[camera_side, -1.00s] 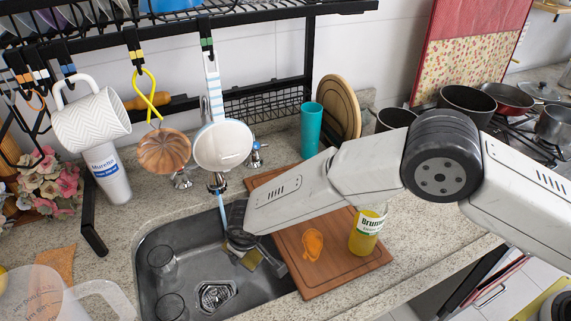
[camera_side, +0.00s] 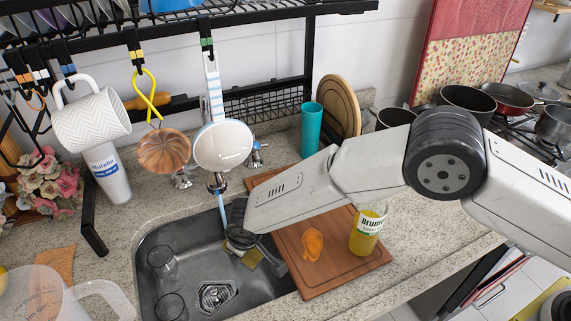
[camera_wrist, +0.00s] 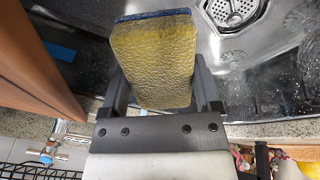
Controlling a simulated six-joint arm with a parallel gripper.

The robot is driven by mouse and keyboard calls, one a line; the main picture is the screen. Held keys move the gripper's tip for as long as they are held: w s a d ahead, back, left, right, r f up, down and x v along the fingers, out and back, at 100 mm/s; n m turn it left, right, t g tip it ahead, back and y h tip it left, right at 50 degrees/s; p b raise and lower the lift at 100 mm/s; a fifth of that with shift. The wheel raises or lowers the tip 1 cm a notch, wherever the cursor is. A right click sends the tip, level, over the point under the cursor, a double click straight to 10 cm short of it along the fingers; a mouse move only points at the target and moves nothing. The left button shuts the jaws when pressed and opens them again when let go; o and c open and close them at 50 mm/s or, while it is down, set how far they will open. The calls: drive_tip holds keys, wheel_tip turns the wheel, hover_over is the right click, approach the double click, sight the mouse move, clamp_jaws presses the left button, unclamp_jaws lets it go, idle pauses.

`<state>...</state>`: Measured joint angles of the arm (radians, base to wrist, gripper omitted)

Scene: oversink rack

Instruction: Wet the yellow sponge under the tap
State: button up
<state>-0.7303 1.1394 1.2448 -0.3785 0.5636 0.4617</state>
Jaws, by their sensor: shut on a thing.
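The yellow sponge (camera_wrist: 152,62), with a blue layer along its far edge, is clamped between the two fingers of my gripper (camera_wrist: 160,92) in the wrist view. In the side view, my gripper (camera_side: 258,254) is low over the right part of the sink, and only a small yellow part of the sponge (camera_side: 250,259) shows. The tap (camera_side: 217,184) is at the back of the sink with a bluish water stream (camera_side: 223,209) below it. My arm hides the lower stream, so I cannot tell whether water touches the sponge.
The steel sink (camera_side: 190,262) holds clear glasses (camera_side: 162,262) at its left. A wooden board (camera_side: 345,262) at its right edge carries a yellow bottle (camera_side: 366,232) and an orange piece (camera_side: 312,243).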

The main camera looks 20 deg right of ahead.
sight(249, 259)
drive_tip(key=v, duration=1.1)
drive_tip(key=shift+w, duration=0.15)
idle(0.5)
drive_tip(key=shift+d+r, duration=0.1)
idle(0.4)
drive_tip(key=w+d+m, duration=0.1)
drive_tip(key=w+d, duration=0.1)
drive_tip(key=d, duration=0.2)
drive_tip(key=w+d+r+m, duration=0.1)
drive_tip(key=w+d, duration=0.1)
drive_tip(key=d, duration=0.2)
drive_tip(key=w+d+r+m, duration=0.1)
drive_tip(key=w+d, duration=0.1)
drive_tip(key=d, duration=0.2)
drive_tip(key=shift+w+d+r+h, duration=0.1)
drive_tip(key=shift+d+r+h, duration=0.15)
drive_tip(key=shift+h, duration=0.15)
drive_tip(key=d+r+m+h, duration=0.15)
drive_tip(key=d+m, duration=0.25)
drive_tip(key=d, duration=1.4)
drive_tip(key=s+d, duration=0.6)
drive_tip(key=s, duration=0.4)
drive_tip(key=shift+s+d+f+g, duration=0.2)
drive_tip(key=shift+s+f+g, duration=0.1)
drive_tip(key=shift+s+f, duration=0.15)
